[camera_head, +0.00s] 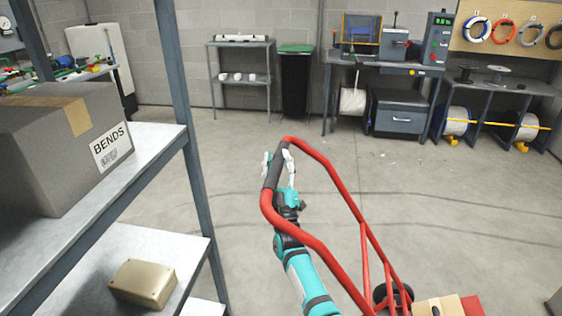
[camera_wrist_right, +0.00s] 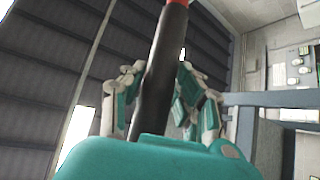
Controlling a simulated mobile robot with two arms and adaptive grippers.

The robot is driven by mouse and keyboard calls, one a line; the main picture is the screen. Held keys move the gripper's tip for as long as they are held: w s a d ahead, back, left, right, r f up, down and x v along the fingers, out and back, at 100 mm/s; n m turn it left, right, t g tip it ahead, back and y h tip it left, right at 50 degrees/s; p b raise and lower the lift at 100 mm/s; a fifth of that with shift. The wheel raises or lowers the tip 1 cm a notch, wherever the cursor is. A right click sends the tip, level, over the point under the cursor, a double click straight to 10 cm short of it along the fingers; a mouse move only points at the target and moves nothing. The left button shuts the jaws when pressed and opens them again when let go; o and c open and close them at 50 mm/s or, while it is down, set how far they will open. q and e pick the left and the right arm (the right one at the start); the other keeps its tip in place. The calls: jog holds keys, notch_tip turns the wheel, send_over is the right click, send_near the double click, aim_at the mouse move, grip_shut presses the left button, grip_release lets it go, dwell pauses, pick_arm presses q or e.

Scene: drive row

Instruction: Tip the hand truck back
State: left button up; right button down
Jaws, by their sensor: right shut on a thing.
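The hand truck (camera_head: 343,192) has a red tubular frame and stands at the lower middle right of the head view. Its top handle has a dark grip (camera_head: 273,170). My right gripper (camera_head: 280,160) is shut on this dark grip. In the right wrist view the dark grip (camera_wrist_right: 165,75) runs between the fingers of my right gripper (camera_wrist_right: 162,92), with a red end at the top. A wheel (camera_head: 393,297) and cardboard boxes (camera_head: 440,306) show at the bottom of the hand truck. Its lower part is cut off by the picture edge. My left gripper is not in view.
A metal shelf (camera_head: 150,150) stands close on the left, with a grey box marked BENDS (camera_head: 60,145) and a tan box (camera_head: 143,283). A dark bin with a green lid (camera_head: 296,85) and workbenches line the back wall. The concrete floor between is clear.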

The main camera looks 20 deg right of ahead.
jog(key=c, duration=1.3)
grip_release()
jog(key=shift+w+a+f, duration=0.15)
jog(key=shift+a+f, duration=0.35)
jog(key=o, duration=0.3)
jog(key=shift+w+a+f+y, duration=0.15)
jog(key=shift+w+a+y, duration=0.1)
jog(key=shift+y, duration=0.15)
jog(key=shift+s+d, duration=0.1)
jog(key=shift+s+f, duration=0.15)
jog(key=shift+f, duration=0.05)
jog(key=v, duration=1.1)
jog(key=shift+s+r, duration=0.1)
jog(key=shift+s, duration=0.1)
